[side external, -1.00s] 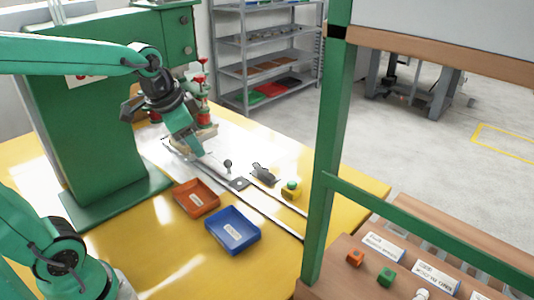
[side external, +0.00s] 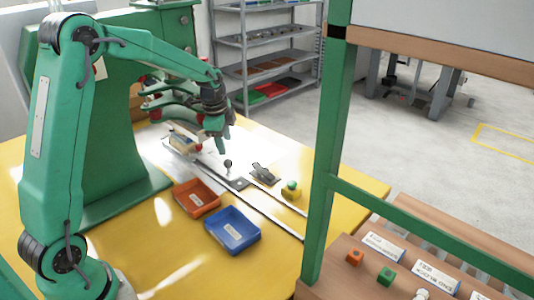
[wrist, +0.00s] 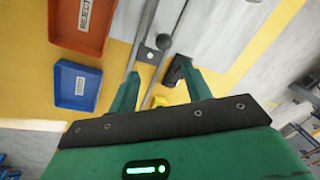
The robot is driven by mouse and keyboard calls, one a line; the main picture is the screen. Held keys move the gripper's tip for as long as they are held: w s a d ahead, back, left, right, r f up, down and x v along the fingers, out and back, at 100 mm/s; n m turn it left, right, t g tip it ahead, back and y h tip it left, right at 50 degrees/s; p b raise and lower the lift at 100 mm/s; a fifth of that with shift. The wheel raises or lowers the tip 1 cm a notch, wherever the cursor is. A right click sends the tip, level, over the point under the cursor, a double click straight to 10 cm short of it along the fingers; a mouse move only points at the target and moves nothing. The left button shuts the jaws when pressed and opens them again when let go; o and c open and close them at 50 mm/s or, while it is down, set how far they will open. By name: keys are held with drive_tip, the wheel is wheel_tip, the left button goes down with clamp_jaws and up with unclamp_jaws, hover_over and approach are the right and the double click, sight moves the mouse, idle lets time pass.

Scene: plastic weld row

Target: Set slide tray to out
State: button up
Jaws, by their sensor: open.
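The slide tray's metal bar (side external: 238,184) lies along rails on the yellow table, with a dark ball knob (side external: 228,163) standing near its front end. The inner end of the slide lies under the green press, where a beige block (side external: 184,142) sits. My gripper (side external: 221,148) is open and empty, pointing down above and slightly behind the knob. In the wrist view my gripper (wrist: 160,92) shows two green fingers spread apart. The knob (wrist: 163,41) is beyond the fingertips there, not between them.
An orange tray (side external: 196,198) and a blue tray (side external: 232,229) lie left of the rails. A black toggle clamp (side external: 263,173) and a yellow box with a green button (side external: 291,190) stand to the right. A green post (side external: 325,150) rises in front.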

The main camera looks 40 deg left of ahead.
sight(228, 160)
drive_tip(key=shift+w+a+f+m, duration=0.3)
drive_tip(key=shift+w+a+f, duration=0.1)
drive_tip(key=shift+f, duration=0.25)
drive_tip(key=shift+w+a+f, duration=0.15)
drive_tip(key=shift+w+f, duration=0.05)
drive_tip(key=shift+f, duration=1.1)
drive_tip(key=shift+w+a+f, duration=0.1)
drive_tip(key=shift+w+f, duration=0.1)
drive_tip(key=shift+f, duration=1.05)
drive_tip(key=shift+w+a+f, duration=0.15)
drive_tip(key=shift+w+f, duration=0.05)
drive_tip(key=shift+f, duration=1.1)
clamp_jaws()
